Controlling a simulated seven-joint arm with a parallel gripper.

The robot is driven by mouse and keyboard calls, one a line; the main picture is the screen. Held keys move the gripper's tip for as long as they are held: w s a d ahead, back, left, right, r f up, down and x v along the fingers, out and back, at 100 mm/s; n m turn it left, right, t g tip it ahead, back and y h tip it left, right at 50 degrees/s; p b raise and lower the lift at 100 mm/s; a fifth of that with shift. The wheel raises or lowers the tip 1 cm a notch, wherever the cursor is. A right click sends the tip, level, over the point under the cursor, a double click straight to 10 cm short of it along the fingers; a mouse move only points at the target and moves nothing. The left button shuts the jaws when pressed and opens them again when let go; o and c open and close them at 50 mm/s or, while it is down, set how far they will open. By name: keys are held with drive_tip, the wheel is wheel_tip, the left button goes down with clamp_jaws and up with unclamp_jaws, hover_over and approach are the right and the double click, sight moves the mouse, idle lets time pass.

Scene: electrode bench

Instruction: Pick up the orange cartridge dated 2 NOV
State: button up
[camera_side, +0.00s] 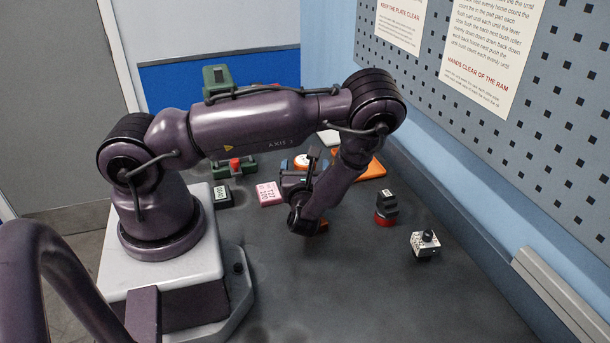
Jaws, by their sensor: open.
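My gripper (305,226) is at the lower end of my purple arm, low over the dark bench near its middle. My wrist hides most of the jaws, and I see nothing held in them. A flat orange piece (374,169) lies behind my forearm. An orange and white round piece (301,161) shows farther back. No 2 NOV date is readable on any of them.
A pink labelled block (269,193) and a dark labelled block (222,196) lie left of the gripper. A black and red stamp-like piece (386,208) and a white speckled block with black knob (425,243) stand right. The front bench is clear.

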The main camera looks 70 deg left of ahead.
wheel_tip(320, 180, down, 2)
drive_tip(key=shift+f, duration=0.1)
drive_tip(key=shift+x, duration=1.15)
drive_tip(key=shift+w+a, duration=0.1)
drive_tip(key=shift+a, duration=0.25)
drive_tip(key=c, duration=1.1)
